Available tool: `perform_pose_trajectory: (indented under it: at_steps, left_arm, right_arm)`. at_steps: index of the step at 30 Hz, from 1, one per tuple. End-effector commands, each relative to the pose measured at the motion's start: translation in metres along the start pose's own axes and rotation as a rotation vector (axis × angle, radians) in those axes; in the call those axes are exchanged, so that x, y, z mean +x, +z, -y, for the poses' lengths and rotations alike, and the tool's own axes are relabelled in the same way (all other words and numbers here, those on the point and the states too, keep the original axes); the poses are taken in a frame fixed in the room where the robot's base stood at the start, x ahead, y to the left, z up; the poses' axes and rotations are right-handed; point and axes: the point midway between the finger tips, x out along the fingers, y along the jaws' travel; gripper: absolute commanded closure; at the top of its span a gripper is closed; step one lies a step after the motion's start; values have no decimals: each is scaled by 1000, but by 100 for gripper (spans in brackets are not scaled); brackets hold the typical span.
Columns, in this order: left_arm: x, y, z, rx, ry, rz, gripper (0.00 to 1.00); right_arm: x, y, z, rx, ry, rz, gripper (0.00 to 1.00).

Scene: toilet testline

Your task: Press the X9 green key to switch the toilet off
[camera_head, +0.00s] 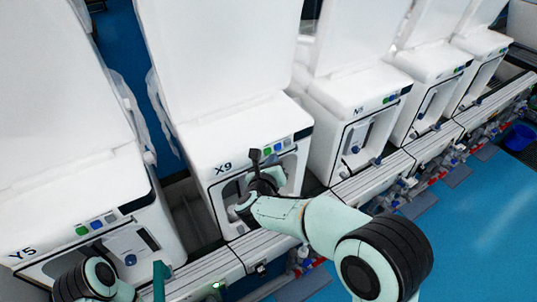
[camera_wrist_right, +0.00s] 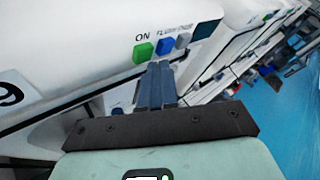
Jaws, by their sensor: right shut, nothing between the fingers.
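My right gripper (camera_head: 255,156) is shut and empty in front of the X9 panel. In the wrist view its fingertips (camera_wrist_right: 156,67) are just below the green and blue keys. I cannot tell whether they touch the panel. My left gripper is not in view; part of my left arm shows at the bottom left.
The Y5 unit (camera_head: 70,190) stands to the left with similar keys. The N5 unit (camera_head: 350,95) and more units stand in line to the right. A pale conveyor rail (camera_head: 205,270) runs along the front of the units. Blue floor (camera_head: 470,220) is open at the right.

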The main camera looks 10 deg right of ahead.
Motion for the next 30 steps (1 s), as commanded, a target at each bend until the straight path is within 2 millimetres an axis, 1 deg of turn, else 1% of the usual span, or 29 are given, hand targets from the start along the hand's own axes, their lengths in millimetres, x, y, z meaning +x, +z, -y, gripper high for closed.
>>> perform_pose_trajectory:
  at_steps: [2, 10, 13, 22, 30]
  left_arm:
    - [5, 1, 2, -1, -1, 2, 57]
    - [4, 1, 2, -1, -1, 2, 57]
    - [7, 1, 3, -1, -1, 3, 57]
    - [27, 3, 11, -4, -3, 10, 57]
    - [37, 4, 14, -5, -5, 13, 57]
  right_arm:
    - [-2, -3, 1, 1, 0, 0, 100]
    - [-3, -2, 2, -1, 0, 0, 100]
    - [-5, -4, 3, 0, 0, 0, 100]
    - [-25, -20, 18, 1, 1, 0, 100]
    - [-42, -32, 30, 1, 1, -1, 100]
